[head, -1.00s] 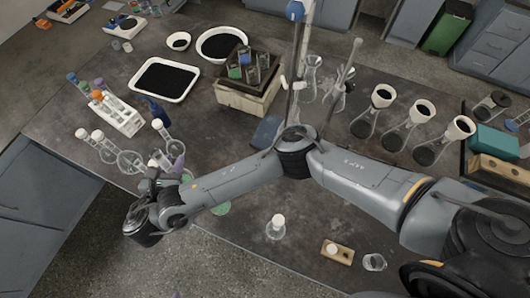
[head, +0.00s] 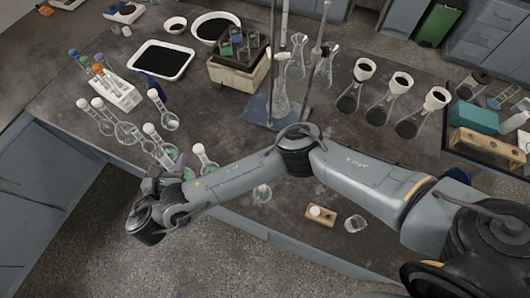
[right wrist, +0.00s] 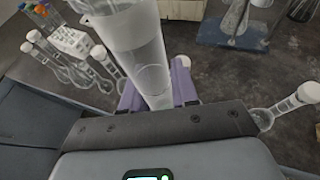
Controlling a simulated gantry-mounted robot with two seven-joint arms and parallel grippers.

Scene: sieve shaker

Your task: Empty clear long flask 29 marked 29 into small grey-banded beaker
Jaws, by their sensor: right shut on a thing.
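My right gripper (right wrist: 156,88) is shut on a clear long flask (right wrist: 140,50), with its purple fingers on both sides of the glass. The flask stands tall in the right wrist view, and its top is cut off by the upper edge. I cannot read a number on it. In the head view my right gripper (head: 174,170) is at the front left of the table, beside other flasks, and the held flask is hard to make out there. A small clear vessel (head: 262,193) and a small beaker (head: 355,223) stand near the front edge; I cannot make out a grey band on either. My left gripper is not in view.
White-capped flasks (head: 123,130) and a white tube rack (head: 118,94) stand at the left. A wooden block (head: 320,215) lies near the front. Stands and funnel flasks (head: 397,100) fill the back right.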

